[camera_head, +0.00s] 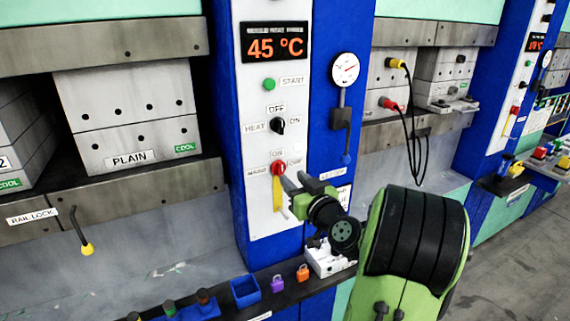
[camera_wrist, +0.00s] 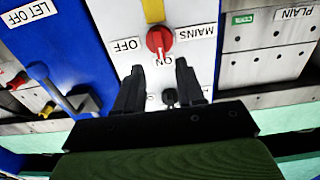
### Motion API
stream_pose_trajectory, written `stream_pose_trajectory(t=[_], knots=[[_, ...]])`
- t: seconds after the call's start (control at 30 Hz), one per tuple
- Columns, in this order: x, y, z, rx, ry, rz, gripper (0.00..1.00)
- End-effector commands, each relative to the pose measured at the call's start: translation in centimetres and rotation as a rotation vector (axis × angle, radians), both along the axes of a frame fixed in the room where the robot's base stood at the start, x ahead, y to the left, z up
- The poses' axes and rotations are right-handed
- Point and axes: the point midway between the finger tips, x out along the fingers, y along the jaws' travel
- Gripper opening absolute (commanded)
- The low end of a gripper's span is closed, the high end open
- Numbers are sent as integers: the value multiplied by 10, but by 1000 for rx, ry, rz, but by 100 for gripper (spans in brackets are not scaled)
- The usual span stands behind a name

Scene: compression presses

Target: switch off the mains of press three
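The mains switch (camera_head: 278,168) is a red rotary knob on the white panel of the nearest press, with ON above it, OFF to its right and MAINS to its left. A yellow strip (camera_head: 277,194) runs down below it. The upside-down wrist view shows the red knob (camera_wrist: 159,40) with a pale mark toward ON. My gripper (camera_head: 295,182) is just right of the knob in the head view. In the wrist view my gripper (camera_wrist: 157,72) is open, its fingers apart and empty, short of the knob. No press number is readable.
Above are a black heat knob (camera_head: 278,126), a green start button (camera_head: 269,84) and a 45 °C display (camera_head: 275,42). A gauge (camera_head: 345,69) and lever (camera_head: 341,117) sit right on the blue column. Purple (camera_head: 278,284) and orange (camera_head: 303,273) padlocks stand on the ledge below.

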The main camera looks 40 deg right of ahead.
Motion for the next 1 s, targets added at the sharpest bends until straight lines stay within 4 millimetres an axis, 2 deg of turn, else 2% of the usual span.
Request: stream_pose_trajectory(t=[0.1,0.23,0.37,0.57,0.83,1.0], knots=[[27,-6,4,2,-1,6,38],[46,-12,3,1,1,4,38],[52,-15,1,1,1,1,38],[52,-15,0,1,1,0,38],[52,-15,0,1,1,0,0],[52,-15,0,1,1,0,0]])
